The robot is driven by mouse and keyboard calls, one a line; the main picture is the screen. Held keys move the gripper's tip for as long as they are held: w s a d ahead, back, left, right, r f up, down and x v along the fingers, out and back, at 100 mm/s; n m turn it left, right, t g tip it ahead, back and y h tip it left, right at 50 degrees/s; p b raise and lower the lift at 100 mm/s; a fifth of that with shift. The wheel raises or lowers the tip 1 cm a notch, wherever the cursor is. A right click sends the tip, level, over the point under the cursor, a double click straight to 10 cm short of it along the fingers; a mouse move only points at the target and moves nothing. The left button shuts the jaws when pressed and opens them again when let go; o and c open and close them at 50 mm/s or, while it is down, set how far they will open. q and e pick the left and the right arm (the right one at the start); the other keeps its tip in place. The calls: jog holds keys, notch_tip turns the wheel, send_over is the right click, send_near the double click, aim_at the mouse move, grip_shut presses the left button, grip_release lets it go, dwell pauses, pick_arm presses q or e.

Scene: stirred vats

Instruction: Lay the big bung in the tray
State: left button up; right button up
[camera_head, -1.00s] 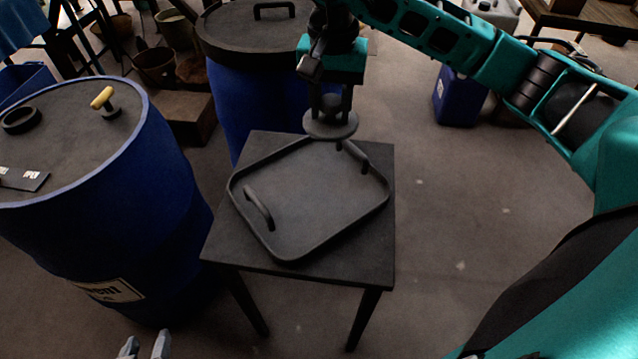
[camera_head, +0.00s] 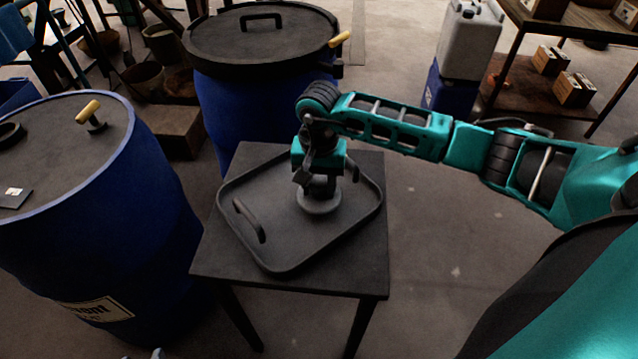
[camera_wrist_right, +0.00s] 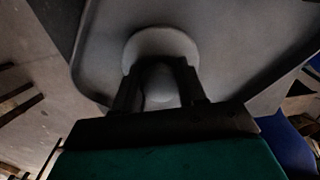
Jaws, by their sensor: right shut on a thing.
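The big bung (camera_head: 319,203) is a grey round disc in the head view, low over or on the floor of the dark tray (camera_head: 275,262); I cannot tell whether it touches. My right gripper (camera_head: 318,188) is shut on it from above and hides its upper part. In the right wrist view the bung's pale disc (camera_wrist_right: 160,42) shows between the fingers of my right gripper (camera_wrist_right: 160,88), with the tray's floor (camera_wrist_right: 235,50) around it. The tray has two raised handles and sits on a small dark table. At most a small tip of my left gripper shows at the bottom edge.
A blue barrel (camera_head: 110,220) with a yellow-handled valve (camera_head: 90,113) on top stands at the left. Another blue barrel with a dark lid (camera_head: 262,40) stands behind the table (camera_head: 352,275). Floor right of the table is clear. A shelf (camera_head: 555,95) stands at the back right.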

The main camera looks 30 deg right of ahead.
aim_at(319, 182)
jog(key=shift+f, duration=0.25)
jog(key=o, duration=1.1)
jog(key=shift+r, duration=0.1)
jog(key=shift+c, duration=0.2)
jog(key=shift+r, duration=0.1)
jog(key=shift+r, duration=0.35)
notch_tip(319, 182, up, 11)
jog(key=shift+r+p, duration=0.2)
jog(key=shift+p, duration=0.2)
